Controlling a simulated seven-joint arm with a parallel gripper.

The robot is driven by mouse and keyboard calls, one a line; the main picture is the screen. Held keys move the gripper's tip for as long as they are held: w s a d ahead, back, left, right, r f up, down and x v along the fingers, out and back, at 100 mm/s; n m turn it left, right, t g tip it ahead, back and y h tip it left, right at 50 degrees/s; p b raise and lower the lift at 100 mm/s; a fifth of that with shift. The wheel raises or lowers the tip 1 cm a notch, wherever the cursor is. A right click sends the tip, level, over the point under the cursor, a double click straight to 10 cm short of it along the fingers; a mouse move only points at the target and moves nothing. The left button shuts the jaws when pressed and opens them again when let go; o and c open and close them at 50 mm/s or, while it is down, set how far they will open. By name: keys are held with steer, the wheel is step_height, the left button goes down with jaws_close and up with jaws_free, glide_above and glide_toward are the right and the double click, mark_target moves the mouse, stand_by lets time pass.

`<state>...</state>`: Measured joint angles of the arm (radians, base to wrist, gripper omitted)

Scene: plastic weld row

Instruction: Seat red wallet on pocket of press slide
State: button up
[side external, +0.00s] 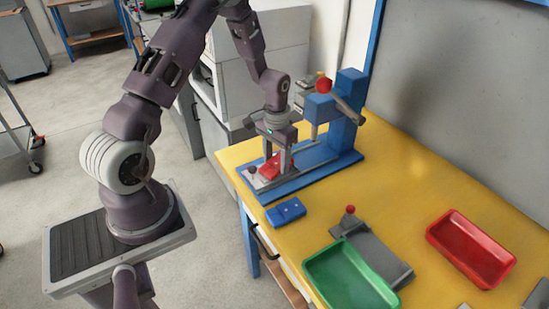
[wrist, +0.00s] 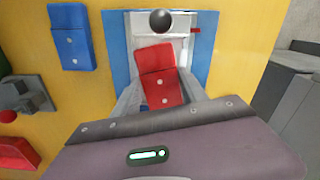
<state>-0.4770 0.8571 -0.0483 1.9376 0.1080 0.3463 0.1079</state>
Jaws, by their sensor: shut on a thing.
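The red wallet (wrist: 162,78) is a flat red block with a seam and two pale dots. In the wrist view it sits a little tilted over the pale press slide (wrist: 175,27), between my gripper's fingers (wrist: 160,98). The side view shows the red wallet (side external: 270,167) at my gripper (side external: 272,168), low over the front end of the press slide (side external: 257,183). My gripper is shut on the wallet. The pocket is hidden beneath the wallet, and I cannot tell whether the wallet touches it.
The blue press (side external: 346,115) with a red-knobbed lever stands behind the slide. A blue wallet (side external: 286,212) lies on the yellow table in front. A grey fixture (side external: 375,252), a green tray (side external: 318,277) and a red tray (side external: 470,248) stand to the right.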

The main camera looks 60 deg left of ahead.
mark_target(276, 163)
steer(key=o, duration=1.5)
steer(key=shift+c, duration=0.2)
step_height(276, 163, up, 7)
steer(key=shift+r, duration=0.1)
